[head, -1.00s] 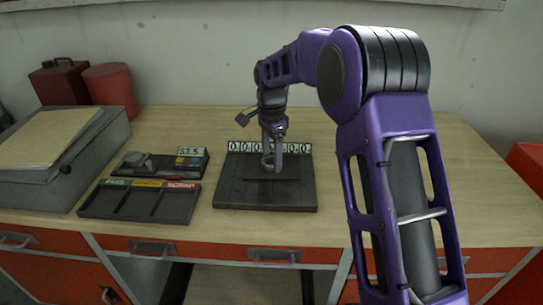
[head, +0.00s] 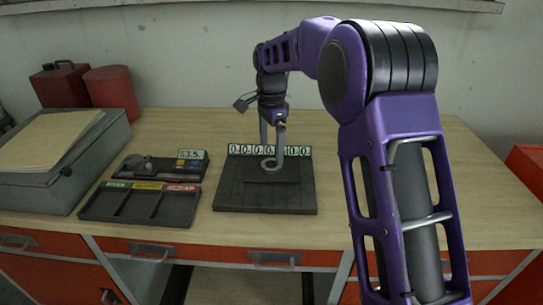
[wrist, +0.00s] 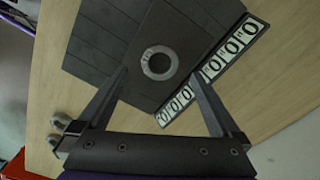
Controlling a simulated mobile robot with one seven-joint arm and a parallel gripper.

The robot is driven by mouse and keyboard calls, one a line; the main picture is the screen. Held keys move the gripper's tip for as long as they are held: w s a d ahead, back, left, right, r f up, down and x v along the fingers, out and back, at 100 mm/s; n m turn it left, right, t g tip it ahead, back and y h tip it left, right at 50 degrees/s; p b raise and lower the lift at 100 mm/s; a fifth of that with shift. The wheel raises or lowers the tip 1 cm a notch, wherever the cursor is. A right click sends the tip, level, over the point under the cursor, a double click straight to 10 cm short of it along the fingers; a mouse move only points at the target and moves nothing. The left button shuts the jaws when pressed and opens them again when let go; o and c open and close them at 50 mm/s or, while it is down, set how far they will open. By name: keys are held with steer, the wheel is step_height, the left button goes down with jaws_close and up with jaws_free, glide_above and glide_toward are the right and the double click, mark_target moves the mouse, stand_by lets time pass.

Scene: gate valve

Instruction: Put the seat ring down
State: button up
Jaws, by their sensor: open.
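The seat ring (wrist: 160,63) is a small grey metal ring. In the wrist view it lies flat on a dark square plate, with an open dark hole in its middle. In the head view the ring (head: 269,164) sits near the middle of the raised plate. My gripper (head: 273,146) is open above the plate. Its fingers stand apart on either side of the ring in the picture, not touching it. In the wrist view the spread fingers of my gripper (wrist: 161,78) point toward the ring, with nothing between them.
The black base (head: 235,197) carries a row of number cards (head: 271,150) along its back edge. A three-slot tray (head: 140,206) and a gauge stand (head: 158,166) with a display lie left. A grey case (head: 50,190) stands far left. Bench right of the base is clear.

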mark_target(271, 164)
step_height(271, 164, up, 8)
steer(key=shift+f, duration=0.1)
stand_by(0.4)
